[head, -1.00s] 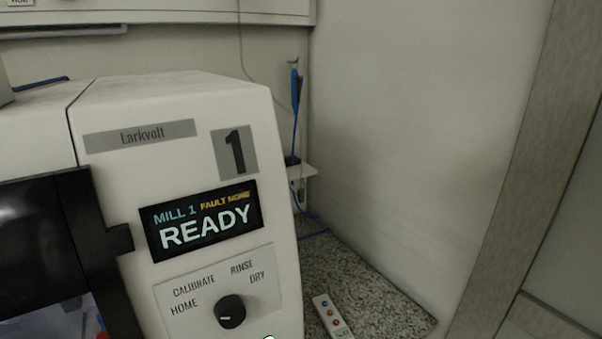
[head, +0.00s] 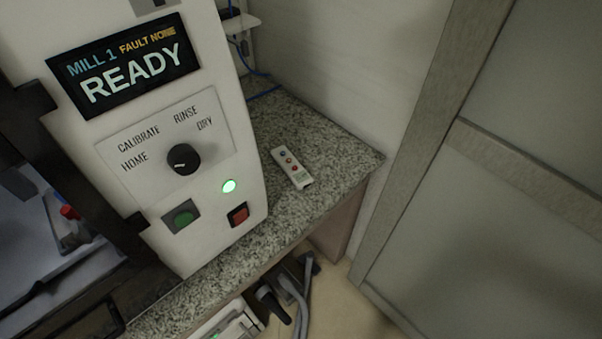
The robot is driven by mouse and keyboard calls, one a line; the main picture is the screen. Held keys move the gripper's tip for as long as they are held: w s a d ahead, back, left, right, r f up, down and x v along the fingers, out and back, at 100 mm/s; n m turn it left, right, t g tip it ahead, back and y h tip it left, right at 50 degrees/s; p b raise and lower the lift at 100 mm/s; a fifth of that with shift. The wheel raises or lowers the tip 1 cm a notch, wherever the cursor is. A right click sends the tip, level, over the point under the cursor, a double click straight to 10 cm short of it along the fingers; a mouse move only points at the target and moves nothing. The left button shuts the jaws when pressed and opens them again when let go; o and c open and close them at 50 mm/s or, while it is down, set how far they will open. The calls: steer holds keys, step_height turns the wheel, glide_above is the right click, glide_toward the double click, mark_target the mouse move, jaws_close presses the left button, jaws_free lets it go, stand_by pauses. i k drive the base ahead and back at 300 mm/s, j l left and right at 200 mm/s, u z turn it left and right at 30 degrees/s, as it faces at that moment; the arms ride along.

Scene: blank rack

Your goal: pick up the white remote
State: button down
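The white remote (head: 291,168) lies flat on the speckled granite counter (head: 321,153), to the right of the milling machine. It is a slim white bar with blue and red round buttons and small markings at its near end. Nothing covers it. My gripper is not in view.
The white mill (head: 207,123) with its READY screen (head: 126,68), dial and green and red buttons stands close left of the remote. A wall is behind. A frosted panel door (head: 490,190) is at right. Hoses (head: 295,298) and a white unit (head: 228,322) sit below the counter edge.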

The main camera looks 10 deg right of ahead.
mark_target(300, 178)
steer(key=i+l+u, duration=0.15)
steer(key=u, duration=0.3)
steer(key=i+l+u, duration=0.1)
steer(key=l+u, duration=0.2)
steer(key=u, duration=0.2)
